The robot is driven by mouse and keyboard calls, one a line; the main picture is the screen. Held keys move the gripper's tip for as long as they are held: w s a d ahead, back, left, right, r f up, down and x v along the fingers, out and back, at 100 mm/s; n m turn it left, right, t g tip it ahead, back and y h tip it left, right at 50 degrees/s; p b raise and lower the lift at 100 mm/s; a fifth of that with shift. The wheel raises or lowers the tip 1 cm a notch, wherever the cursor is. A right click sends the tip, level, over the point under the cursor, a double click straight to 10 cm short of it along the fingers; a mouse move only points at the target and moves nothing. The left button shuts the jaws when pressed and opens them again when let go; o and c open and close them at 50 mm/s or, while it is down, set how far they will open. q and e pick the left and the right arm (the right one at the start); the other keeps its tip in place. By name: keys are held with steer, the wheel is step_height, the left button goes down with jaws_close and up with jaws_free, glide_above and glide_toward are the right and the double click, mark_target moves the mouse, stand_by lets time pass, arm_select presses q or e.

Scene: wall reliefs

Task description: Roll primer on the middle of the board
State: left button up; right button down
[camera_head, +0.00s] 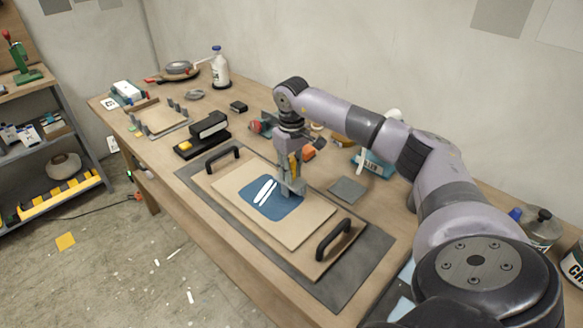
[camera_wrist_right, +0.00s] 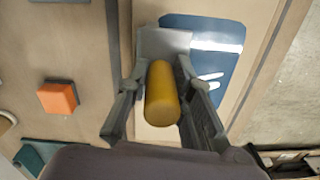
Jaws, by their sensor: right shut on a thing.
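The pale board (camera_head: 230,188) lies on a wooden tray with two black handles (camera_head: 333,238), on a dark mat (camera_head: 350,285). A blue patch (camera_head: 275,207) with white streaks covers part of the middle of the board; it also shows in the wrist view (camera_wrist_right: 222,66). My right gripper (camera_head: 291,170) is shut on the yellow handle (camera_wrist_right: 163,95) of a tool with a grey head (camera_wrist_right: 163,42). The head is at the right edge of the blue patch; whether it touches the board I cannot tell. My left gripper is not in view.
A grey square (camera_head: 348,190) lies right of the tray. A black block with a yellow part (camera_head: 203,135) stands beyond it. An orange block (camera_wrist_right: 58,97) lies beside my right gripper. A white bottle (camera_head: 219,68) and a pan (camera_head: 180,69) stand at the far end.

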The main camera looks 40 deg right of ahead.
steer(key=shift+s+a, duration=0.15)
steer(key=shift+a, duration=1.15)
steer(key=shift+s+a+p, duration=0.2)
steer(key=shift+a+p, duration=0.1)
steer(key=shift+a, duration=2.45)
steer(key=shift+s+a, duration=0.15)
steer(key=shift+a, duration=1.25)
steer(key=shift+s+a, duration=0.1)
steer(key=shift+a, duration=1.25)
steer(key=shift+w+d+f+b, duration=0.15)
steer(key=shift+d+b, duration=0.45)
steer(key=shift+d, duration=0.35)
steer(key=shift+w+d+b, duration=0.15)
steer(key=shift+d+b, duration=0.4)
steer(key=shift+d, duration=1.2)
steer(key=shift+w+d+b, duration=0.1)
steer(key=shift+d+b, duration=0.4)
steer(key=shift+d, duration=1.2)
steer(key=shift+w+d, duration=0.2)
steer(key=shift+d, duration=2.65)
steer(key=shift+r, duration=0.2)
steer(key=shift+r, duration=0.15)
